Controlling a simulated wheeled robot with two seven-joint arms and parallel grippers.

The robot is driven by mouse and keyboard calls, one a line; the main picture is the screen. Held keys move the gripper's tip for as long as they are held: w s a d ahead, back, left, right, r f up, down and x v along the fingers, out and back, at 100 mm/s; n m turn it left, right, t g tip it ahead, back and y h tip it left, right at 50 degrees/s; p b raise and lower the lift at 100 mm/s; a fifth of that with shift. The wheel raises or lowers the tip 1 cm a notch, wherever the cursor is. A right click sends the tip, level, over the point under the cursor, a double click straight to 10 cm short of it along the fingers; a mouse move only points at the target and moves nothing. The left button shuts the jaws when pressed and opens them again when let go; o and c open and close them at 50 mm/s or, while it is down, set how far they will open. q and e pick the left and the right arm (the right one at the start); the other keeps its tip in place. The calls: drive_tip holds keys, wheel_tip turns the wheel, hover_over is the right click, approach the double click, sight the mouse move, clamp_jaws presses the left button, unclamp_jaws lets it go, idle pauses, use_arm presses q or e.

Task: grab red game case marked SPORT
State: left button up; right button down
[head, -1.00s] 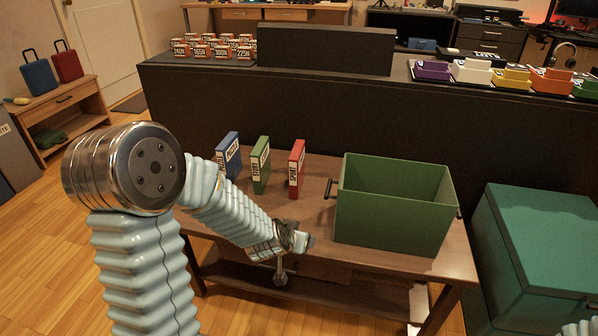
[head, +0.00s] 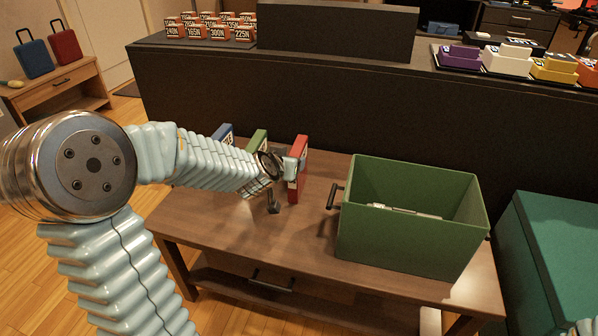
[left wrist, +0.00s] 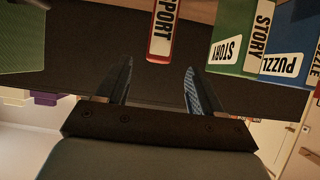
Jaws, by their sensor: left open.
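The red game case marked SPORT (head: 299,165) stands upright on the brown table, partly hidden by my left gripper in the head view. In the left wrist view, its red edge and white SPORT label (left wrist: 163,30) show at the top, lined up with the gap between my fingers. My left gripper (left wrist: 159,72) is open and empty, with the near end of the case about level with its fingertips. In the head view, my left gripper (head: 285,160) is right beside the red case. My right gripper is not in view.
The green STORY case (left wrist: 240,40) and blue PUZZLE case (left wrist: 288,52) stand beside the red one, partly behind my arm in the head view. A green bin (head: 400,240) with a pale item inside stands right on the table (head: 230,235). A dark partition (head: 340,110) rises behind.

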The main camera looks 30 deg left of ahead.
use_arm(q)
drive_tip(key=b+x, duration=0.3)
drive_tip(key=x, duration=0.6)
drive_tip(key=shift+f, duration=0.35)
drive_tip(key=shift+w, duration=0.1)
clamp_jaws()
